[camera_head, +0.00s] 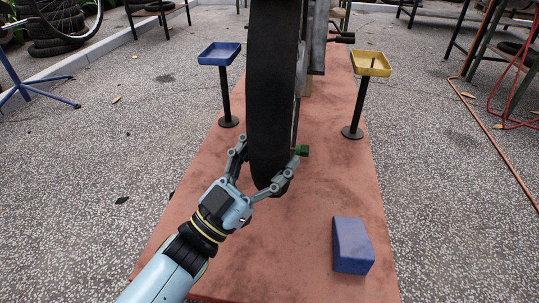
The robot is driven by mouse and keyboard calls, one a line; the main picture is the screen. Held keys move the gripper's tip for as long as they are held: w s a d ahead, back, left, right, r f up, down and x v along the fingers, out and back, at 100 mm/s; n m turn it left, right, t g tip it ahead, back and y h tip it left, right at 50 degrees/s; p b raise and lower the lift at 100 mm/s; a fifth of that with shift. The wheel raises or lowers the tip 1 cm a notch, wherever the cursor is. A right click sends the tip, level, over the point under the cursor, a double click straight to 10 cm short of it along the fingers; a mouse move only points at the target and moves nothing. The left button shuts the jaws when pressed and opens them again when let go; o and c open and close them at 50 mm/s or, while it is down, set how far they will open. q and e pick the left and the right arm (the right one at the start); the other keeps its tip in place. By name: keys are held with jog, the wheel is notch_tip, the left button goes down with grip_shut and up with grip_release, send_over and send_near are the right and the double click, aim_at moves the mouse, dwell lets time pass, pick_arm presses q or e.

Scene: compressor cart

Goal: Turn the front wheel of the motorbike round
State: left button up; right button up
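The motorbike's front wheel (273,90) stands upright in the middle, its black tyre seen edge-on. Its top is cut off by the picture edge. My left gripper (268,158) reaches up from the lower left to the bottom of the tyre. Its fingers are spread wide, one on each side of the tyre. I cannot tell whether they touch the rubber. A small green piece (302,150) shows at the wheel's lower right side, close to the right finger's tip. My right gripper is not in view.
A blue tray on a post (219,53) stands left of the wheel and a yellow tray on a post (370,64) right of it. A blue block (351,246) lies on the reddish mat (300,270) at front right. An orange hose (487,130) runs along the right.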

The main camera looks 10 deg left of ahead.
pick_arm(q)
jog(key=shift+f, duration=0.1)
dwell(0.3)
jog(key=o, duration=1.7)
jog(key=v, duration=1.2)
jog(key=shift+a, duration=0.1)
